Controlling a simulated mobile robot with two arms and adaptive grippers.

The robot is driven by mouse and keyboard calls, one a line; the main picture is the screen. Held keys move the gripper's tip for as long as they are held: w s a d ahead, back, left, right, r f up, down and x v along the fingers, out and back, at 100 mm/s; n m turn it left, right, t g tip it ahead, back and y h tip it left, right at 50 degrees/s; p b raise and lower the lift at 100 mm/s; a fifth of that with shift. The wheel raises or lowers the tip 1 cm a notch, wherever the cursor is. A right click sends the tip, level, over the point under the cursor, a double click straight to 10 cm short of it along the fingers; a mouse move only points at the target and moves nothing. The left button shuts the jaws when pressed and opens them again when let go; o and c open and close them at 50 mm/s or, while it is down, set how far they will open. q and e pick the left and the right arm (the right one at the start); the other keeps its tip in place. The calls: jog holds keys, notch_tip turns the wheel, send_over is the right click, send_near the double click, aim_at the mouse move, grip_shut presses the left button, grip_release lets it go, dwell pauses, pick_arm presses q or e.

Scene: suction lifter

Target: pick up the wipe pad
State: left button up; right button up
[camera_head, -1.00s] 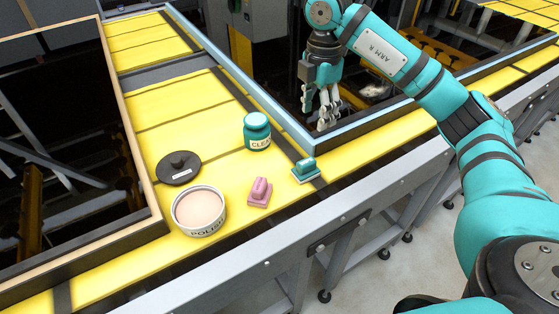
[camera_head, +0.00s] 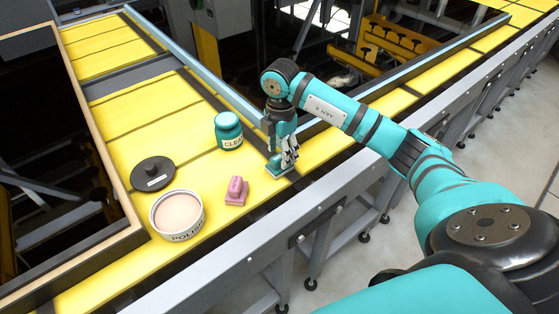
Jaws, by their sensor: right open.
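A teal pad with a raised handle (camera_head: 280,174) lies on the yellow surface near its front edge, partly hidden by my right gripper. My right gripper (camera_head: 288,160) points down with its fingers open, right over this pad at its handle. Whether the fingers touch the handle cannot be told. A similar pink pad with a handle (camera_head: 236,191) lies to the left of it, clear of the gripper. Nothing marks which of the two is the wipe pad. My left gripper is not in view.
A teal jar labelled CLEAN (camera_head: 228,131) stands behind the pads. An open tub labelled POLISH (camera_head: 177,214) and a dark round lid (camera_head: 153,173) are at the left. A blue-edged frame (camera_head: 226,88) borders the surface behind the gripper. Yellow surface around the pink pad is free.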

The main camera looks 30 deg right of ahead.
aim_at(273, 168)
jog(key=shift+w+f+p, duration=0.1)
jog(key=shift+f+p, duration=0.2)
jog(key=shift+f, duration=1.2)
jog(key=shift+c, duration=0.4)
jog(key=shift+a, duration=0.1)
grip_shut()
